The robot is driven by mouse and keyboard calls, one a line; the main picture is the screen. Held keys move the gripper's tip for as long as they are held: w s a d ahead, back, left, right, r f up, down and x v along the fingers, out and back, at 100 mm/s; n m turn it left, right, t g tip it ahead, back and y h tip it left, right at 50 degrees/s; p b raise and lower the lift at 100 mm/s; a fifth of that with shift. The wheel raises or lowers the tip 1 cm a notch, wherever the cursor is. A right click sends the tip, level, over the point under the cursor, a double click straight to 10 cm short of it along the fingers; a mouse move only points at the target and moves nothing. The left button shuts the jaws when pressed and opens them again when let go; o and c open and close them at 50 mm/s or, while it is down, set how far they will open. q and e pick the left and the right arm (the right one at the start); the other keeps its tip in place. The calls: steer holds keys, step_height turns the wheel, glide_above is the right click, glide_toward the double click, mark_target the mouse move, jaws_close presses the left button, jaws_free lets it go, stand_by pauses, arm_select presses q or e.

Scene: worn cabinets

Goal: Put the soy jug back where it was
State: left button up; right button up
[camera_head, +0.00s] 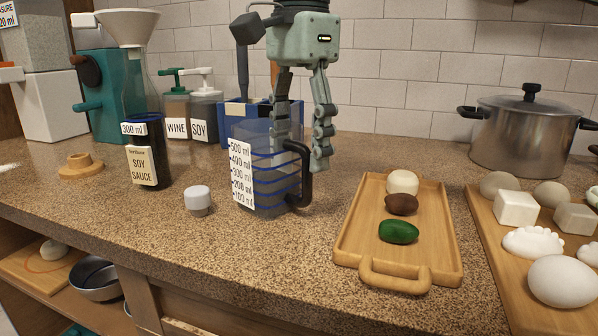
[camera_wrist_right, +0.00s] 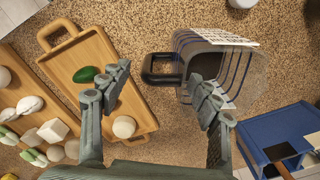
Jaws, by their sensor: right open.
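A clear measuring jug (camera_head: 262,200) with blue level lines, a white 100–500 ml scale and a black handle (camera_head: 301,175) stands upright on the counter. My right gripper (camera_head: 302,160) points down at the measuring jug, open. In the right wrist view its fingers (camera_wrist_right: 160,78) are on either side of the jug's handle, one overlapping the jug's rim. Contact cannot be told. My left gripper is not in view.
A white cap-like piece (camera_head: 198,200) lies left of the jug. WINE (camera_head: 177,115) and SOY (camera_head: 205,115) pump bottles and a blue box (camera_head: 233,108) stand behind. A wooden tray (camera_head: 350,235) and a steel pot (camera_head: 528,140) are to the right.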

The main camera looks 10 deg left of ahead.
step_height(320, 180, up, 5)
steer(key=shift+f+p, duration=0.1)
steer(key=shift+p, duration=0.2)
steer(key=shift+r, duration=0.55)
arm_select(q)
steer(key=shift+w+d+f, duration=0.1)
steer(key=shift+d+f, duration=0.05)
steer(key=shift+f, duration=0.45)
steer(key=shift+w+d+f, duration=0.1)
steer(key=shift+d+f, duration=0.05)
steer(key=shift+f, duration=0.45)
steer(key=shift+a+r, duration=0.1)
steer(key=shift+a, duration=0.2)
